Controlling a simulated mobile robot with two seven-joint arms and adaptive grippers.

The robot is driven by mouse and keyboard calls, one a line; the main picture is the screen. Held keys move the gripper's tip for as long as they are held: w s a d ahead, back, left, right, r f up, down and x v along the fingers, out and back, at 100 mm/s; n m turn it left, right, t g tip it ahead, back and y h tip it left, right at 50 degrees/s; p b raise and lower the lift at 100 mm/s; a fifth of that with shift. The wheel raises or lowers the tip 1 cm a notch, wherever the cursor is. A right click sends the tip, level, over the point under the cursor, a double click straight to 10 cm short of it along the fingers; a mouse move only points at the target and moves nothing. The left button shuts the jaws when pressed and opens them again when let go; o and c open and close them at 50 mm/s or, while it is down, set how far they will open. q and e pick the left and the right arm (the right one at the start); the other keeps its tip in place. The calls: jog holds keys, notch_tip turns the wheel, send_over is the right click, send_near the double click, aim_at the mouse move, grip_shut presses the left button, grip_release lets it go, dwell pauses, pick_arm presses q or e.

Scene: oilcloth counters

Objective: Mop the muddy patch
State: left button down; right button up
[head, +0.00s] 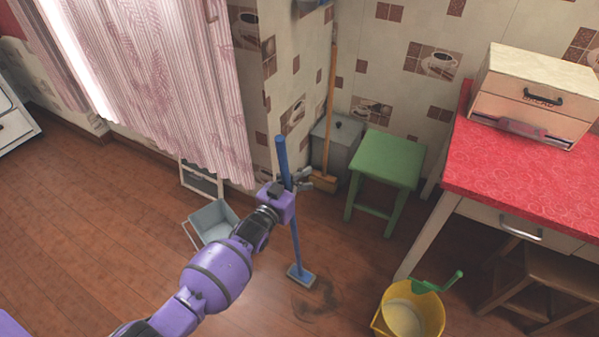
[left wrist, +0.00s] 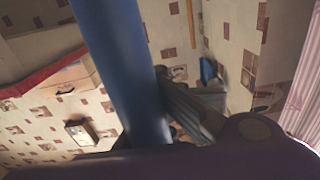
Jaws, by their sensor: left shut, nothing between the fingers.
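A mop with a blue handle (head: 297,235) stands nearly upright, its small flat head (head: 301,276) down on the wooden floor. The dark muddy patch (head: 320,300) lies on the floor just right of the mop head. My left gripper (head: 318,181) is at the upper part of the handle, its fingers shut with nothing between them. In the left wrist view the handle (left wrist: 122,65) passes close beside the dark fingers (left wrist: 188,108); whether they touch is unclear. My right gripper is out of view.
A yellow bucket (head: 376,322) with a green wringer (head: 440,283) stands right of the patch. A green stool (head: 388,158), a grey bin (head: 338,145) and a broom (head: 331,110) are behind. The red-topped counter (head: 520,180) is at right.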

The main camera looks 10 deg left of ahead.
aim_at(290, 184)
pick_arm(q)
jog(key=shift+p+v, duration=1.1)
jog(key=shift+v, duration=1.1)
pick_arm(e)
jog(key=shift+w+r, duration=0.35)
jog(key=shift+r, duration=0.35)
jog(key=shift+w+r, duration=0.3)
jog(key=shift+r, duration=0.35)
pick_arm(q)
jog(key=shift+a, duration=0.1)
jog(key=p+v, duration=0.1)
jog(key=v, duration=0.3)
jog(key=shift+s+a+p, duration=0.15)
jog(key=shift+s+p, duration=0.05)
jog(key=shift+p, duration=0.15)
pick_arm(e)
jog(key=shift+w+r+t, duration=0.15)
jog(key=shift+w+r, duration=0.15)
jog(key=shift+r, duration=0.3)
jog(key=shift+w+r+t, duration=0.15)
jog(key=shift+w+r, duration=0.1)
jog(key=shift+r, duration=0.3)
